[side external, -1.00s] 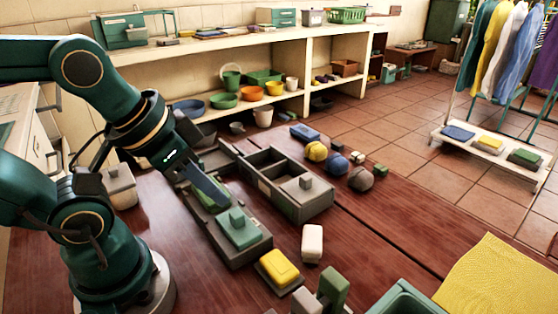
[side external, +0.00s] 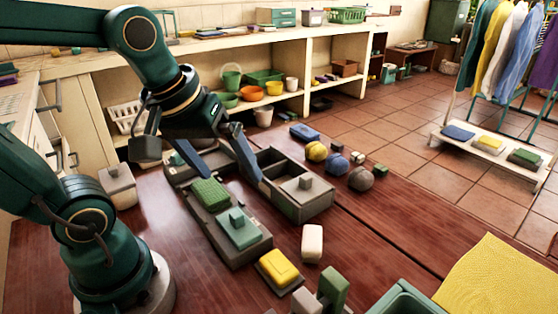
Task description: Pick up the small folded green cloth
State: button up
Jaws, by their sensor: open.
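A small green textured piece (side external: 210,193), which looks like the folded green cloth, lies in the far part of a long grey box (side external: 234,262). A pale green lid with a knob (side external: 238,230) covers the near part of that box. My gripper (side external: 234,180) is open and empty, with its fingers pointing down. In the picture, its left finger ends just above the far edge of the green piece. Its right finger overlaps the second grey box (side external: 303,214). I cannot tell how high the fingertips are.
A yellow block on a dark base (side external: 279,268) and a white block (side external: 312,243) stand nearer. A yellow cloth (side external: 500,280) covers the near right corner. Folded cloths, one green (side external: 525,156), lie on a low bench.

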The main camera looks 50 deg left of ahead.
jog(key=w+a+f+n+g, duration=0.2)
jog(key=w+a+f+n, duration=0.1)
jog(key=a+n, duration=0.4)
jog(key=n+g, duration=0.2)
jog(key=n, duration=0.1)
send_over(210, 189)
jog(key=f, duration=0.4)
jog(key=shift+w+d+f, duration=0.15)
jog(key=shift+w+f, duration=0.05)
jog(key=shift+s+a+f+n+g+h, duration=0.2)
jog(key=shift+s+f+n+g+h, duration=0.1)
jog(key=shift+f, duration=2.4)
jog(key=shift+w, duration=0.1)
jog(key=c, duration=1.4)
